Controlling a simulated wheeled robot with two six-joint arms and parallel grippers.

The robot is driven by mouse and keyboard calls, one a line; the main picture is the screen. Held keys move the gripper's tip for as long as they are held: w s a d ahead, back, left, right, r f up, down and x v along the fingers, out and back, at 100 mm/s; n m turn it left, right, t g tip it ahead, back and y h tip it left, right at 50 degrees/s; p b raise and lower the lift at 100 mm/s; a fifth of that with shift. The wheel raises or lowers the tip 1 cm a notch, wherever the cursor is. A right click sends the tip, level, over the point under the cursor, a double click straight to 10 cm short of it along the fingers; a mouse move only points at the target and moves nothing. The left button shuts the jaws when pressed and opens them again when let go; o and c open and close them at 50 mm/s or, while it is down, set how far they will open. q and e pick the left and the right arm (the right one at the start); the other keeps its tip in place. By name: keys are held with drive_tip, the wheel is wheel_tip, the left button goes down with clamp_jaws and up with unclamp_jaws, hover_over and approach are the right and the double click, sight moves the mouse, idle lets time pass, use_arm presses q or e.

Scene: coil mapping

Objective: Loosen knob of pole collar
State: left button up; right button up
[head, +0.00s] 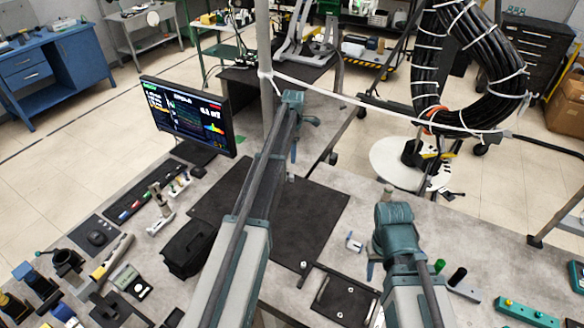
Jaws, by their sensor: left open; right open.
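A light grey upright pole (264,35) stands behind the bench. Its collar (266,74) is a small pale fitting where a thin white rod (400,112) meets the pole. I cannot make out the knob; it is too small or hidden. My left gripper (293,97) is raised beside the pole, just right of it and slightly below the collar in the picture. It is open, and I see nothing in it. My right gripper (388,190) is open and low over the right part of the bench, well away from the pole.
A thick black cable coil (470,60) with white ties hangs at the upper right, by the rod's far end. A monitor (188,115) stands left of the pole. The grey bench (345,255) holds a black mat (315,215) and several tools. Open floor lies behind.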

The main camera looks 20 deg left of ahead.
sight(291, 178)
use_arm(q)
drive_tip(key=shift+g+h, duration=0.3)
drive_tip(key=shift+g, duration=0.3)
drive_tip(key=f+b, duration=0.8)
drive_tip(key=b, duration=0.1)
drive_tip(key=f+b, duration=0.4)
drive_tip(key=shift+w+a+f+b, duration=0.1)
drive_tip(key=shift+w+f+b, duration=0.2)
drive_tip(key=shift+f, duration=0.1)
use_arm(e)
wheel_tip(291, 178, down, 13)
use_arm(q)
drive_tip(key=shift+r, duration=0.1)
use_arm(e)
drive_tip(key=shift+r, duration=0.15)
use_arm(q)
clamp_jaws()
